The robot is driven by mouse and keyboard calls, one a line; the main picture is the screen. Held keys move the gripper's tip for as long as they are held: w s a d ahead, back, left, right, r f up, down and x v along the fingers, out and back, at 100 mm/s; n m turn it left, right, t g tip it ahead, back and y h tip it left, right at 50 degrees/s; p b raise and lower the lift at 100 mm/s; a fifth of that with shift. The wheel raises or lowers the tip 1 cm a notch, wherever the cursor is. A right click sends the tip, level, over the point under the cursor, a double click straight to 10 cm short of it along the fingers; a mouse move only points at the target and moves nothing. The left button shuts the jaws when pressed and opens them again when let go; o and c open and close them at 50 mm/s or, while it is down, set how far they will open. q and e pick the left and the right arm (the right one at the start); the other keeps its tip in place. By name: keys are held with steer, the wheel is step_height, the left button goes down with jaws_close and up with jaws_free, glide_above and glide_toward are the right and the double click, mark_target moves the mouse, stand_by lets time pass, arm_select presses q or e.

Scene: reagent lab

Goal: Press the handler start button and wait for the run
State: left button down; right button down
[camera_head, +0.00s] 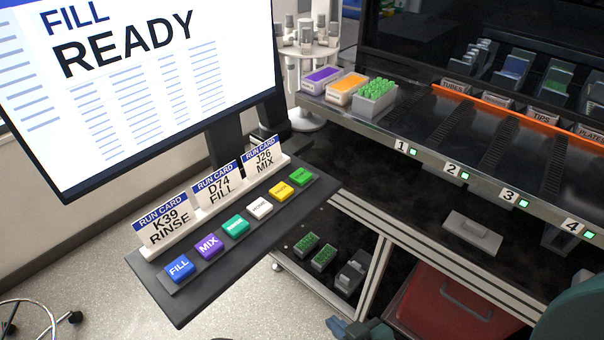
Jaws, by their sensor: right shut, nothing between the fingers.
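A dark console shelf (290,215) carries a row of coloured buttons. From near left to far right they are a blue FILL button (179,268), a purple MIX button (209,246), a teal button (235,227), a white button (260,208), a yellow button (281,192) and a green button (302,176). The labels on the last several are too small to read. The screen (130,80) above reads FILL READY. My right gripper (336,326) shows at the bottom edge, shut and empty, below and right of the console and apart from the buttons. My left gripper is not in view.
Run cards stand behind the buttons: K39 RINSE (165,226), D74 FILL (218,190) and J26 MIX (265,157). The handler deck (420,125) at right holds purple, orange and green racks and lanes with green lights. A red bin (440,305) sits below.

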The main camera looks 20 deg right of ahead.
steer(key=shift+s+f, duration=0.15)
steer(key=shift+s, duration=0.15)
steer(key=shift+w, duration=0.25)
stand_by(0.7)
